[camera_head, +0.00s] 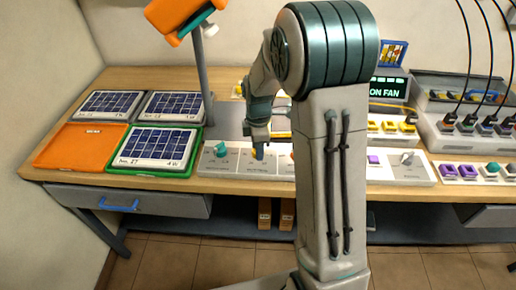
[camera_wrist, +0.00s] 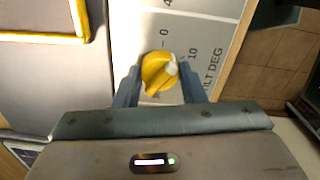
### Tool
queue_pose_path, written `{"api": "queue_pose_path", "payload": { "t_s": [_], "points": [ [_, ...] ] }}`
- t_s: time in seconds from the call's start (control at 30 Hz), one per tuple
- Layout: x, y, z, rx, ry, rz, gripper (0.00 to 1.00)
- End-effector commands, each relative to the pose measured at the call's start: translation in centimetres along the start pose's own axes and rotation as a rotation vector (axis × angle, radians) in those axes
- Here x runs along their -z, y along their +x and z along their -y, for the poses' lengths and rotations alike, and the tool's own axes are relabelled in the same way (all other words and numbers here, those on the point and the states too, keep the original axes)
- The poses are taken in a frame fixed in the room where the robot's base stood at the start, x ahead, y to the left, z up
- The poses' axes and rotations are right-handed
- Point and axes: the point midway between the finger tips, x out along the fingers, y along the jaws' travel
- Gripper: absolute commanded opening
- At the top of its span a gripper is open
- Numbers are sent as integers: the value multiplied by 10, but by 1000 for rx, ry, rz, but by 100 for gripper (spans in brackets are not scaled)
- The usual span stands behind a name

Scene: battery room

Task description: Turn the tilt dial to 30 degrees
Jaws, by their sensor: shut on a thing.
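The tilt dial is a yellow round knob (camera_wrist: 156,75) on a light panel, seen in the wrist view between my fingers. A white mark sits on its right side, roughly on the side of the printed 10; its exact reading is hard to tell. The labels 0, 10 and part of "TILT DEG" show around it. My gripper (camera_wrist: 160,84) is shut on the dial, one finger on each side. In the head view my gripper (camera_head: 258,152) is down at the control panel (camera_head: 240,169) and hides most of the dial.
A teal knob (camera_head: 220,149) is left of the dial on the same panel. Small solar panels (camera_head: 155,146) and an orange tray (camera_head: 80,146) lie further left. A grey post (camera_head: 203,75) stands behind. A grey lever (camera_head: 407,158) and purple blocks (camera_head: 458,171) are to the right.

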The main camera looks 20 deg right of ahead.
Motion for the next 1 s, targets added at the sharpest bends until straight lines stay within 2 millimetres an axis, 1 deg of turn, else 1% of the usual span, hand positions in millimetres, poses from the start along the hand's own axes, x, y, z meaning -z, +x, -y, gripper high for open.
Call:
{"api": "queue_pose_path", "payload": {
  "t_s": [1.0],
  "points": [
    [1, -1, -2, -5, 964, -4, 14]
  ]
}}
